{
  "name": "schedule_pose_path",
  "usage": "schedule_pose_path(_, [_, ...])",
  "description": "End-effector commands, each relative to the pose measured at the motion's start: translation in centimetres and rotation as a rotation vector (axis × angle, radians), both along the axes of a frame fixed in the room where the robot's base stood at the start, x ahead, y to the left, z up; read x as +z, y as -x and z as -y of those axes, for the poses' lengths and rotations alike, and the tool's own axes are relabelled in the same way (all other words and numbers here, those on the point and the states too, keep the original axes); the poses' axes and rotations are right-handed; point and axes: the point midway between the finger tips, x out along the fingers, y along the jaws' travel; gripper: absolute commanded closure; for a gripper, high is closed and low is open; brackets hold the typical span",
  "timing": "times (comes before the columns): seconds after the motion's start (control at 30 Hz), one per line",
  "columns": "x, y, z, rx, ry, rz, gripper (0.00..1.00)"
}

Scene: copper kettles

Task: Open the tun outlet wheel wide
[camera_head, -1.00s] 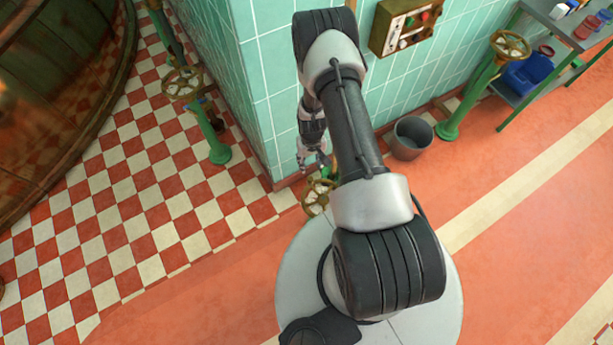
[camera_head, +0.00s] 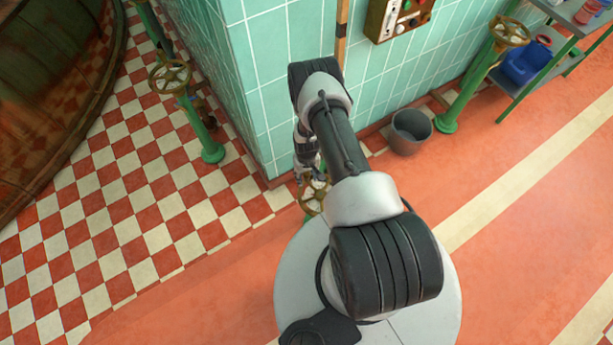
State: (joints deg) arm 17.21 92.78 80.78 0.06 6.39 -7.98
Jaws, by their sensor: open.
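A brass handwheel (camera_head: 312,200) with pale spokes sits low at the tiled wall corner, just beyond my base and partly hidden by my arm. My gripper (camera_head: 310,176) is open right over its far edge; I cannot tell whether they touch. A second handwheel (camera_head: 169,77) stands on a green post on the checkered floor, near the big wooden tun (camera_head: 50,85) at left. A third handwheel (camera_head: 510,31) tops a green post at right. No labels are readable, so I cannot tell which one is the tun outlet wheel.
The green tiled wall corner (camera_head: 262,110) rises close beside my arm. A grey bucket (camera_head: 410,132) stands at its foot, right of my arm. A control box (camera_head: 398,18) hangs above. A shelf (camera_head: 560,60) stands far right. The red floor at right is clear.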

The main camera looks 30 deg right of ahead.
Motion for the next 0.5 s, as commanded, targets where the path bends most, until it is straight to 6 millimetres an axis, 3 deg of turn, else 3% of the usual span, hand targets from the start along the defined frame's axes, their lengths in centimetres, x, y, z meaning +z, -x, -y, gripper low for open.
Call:
schedule_pose_path(0.23, [-0.04,0.02,0.0,0.0,0.0,-0.001,0.58])
schedule_pose_path(0.5, [-0.03,0.03,0.0,0.0,0.0,-0.001,0.76])
